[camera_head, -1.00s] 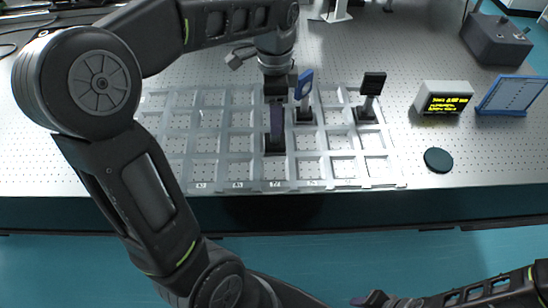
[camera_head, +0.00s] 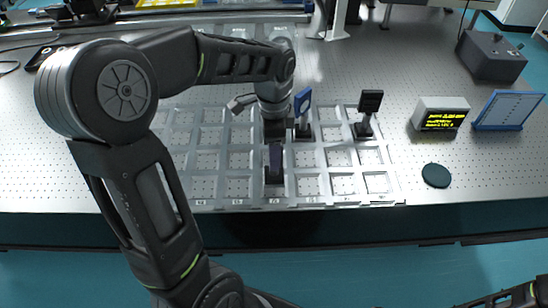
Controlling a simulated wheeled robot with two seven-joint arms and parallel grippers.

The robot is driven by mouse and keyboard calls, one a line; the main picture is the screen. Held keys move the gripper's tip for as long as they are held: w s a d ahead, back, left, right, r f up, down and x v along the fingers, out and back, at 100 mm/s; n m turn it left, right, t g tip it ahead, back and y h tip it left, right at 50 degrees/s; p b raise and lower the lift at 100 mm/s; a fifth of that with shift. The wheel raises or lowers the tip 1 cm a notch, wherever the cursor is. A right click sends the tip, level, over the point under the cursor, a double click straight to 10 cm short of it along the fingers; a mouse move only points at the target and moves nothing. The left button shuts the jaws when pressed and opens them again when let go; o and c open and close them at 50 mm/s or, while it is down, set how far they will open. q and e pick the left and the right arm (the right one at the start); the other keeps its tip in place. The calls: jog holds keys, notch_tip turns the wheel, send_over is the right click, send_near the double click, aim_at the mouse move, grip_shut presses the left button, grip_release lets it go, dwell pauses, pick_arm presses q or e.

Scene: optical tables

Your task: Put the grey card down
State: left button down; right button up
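My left gripper (camera_head: 275,146) points down over the front part of the pale grid tray (camera_head: 236,205), in its middle columns. Below and between its fingers is a dark upright piece with a dark foot, which I take for the grey card (camera_head: 274,174). It is seen nearly edge-on and partly hidden by the gripper, which appears shut on it. The foot lies over a front-row compartment; I cannot tell whether it touches the tray floor. My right gripper is out of view; only part of my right arm shows at the bottom right.
Right behind the gripper stands a blue-framed optic (camera_head: 302,104); a black square-headed post (camera_head: 368,112) is farther right, both in the tray. Right of the tray are a dark disc (camera_head: 436,175), a display box (camera_head: 441,114), a blue-framed panel (camera_head: 508,110) and a grey box (camera_head: 491,56).

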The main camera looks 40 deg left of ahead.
pick_arm(q)
jog(key=shift+f, duration=1.85)
jog(key=shift+f, duration=0.2)
jog(key=shift+c, duration=2.2)
grip_release()
jog(key=shift+r, duration=0.2)
notch_tip(320, 180, up, 12)
jog(key=shift+b, duration=0.4)
